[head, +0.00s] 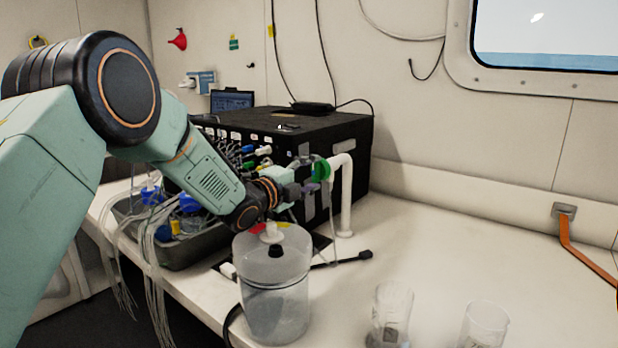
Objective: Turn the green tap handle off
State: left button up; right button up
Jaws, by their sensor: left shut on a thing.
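The green tap handle (321,169) sits at the end of a white pipe tap (346,190) beside the black box. My left gripper (308,188) reaches in from the left and is shut at the handle, its fingertips against the handle's near side. The fingers are small in the picture and partly cover the handle. The white pipe bends over at the top and runs down to the bench. My right gripper is not in view.
A clear lidded container (275,300) stands below my left wrist. Two glass beakers, one at the front (391,312) and one further right (484,326), stand on the white bench (440,240). A metal tray (180,250) with tubes and blue-capped bottles lies left.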

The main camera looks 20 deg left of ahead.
pick_arm(q)
jog(key=shift+d+r, duration=0.1)
jog(key=o, duration=1.2)
jog(key=shift+d, duration=0.1)
jog(key=shift+c, duration=0.2)
jog(key=shift+a, duration=0.2)
jog(key=v, duration=0.7)
jog(key=shift+s, duration=0.25)
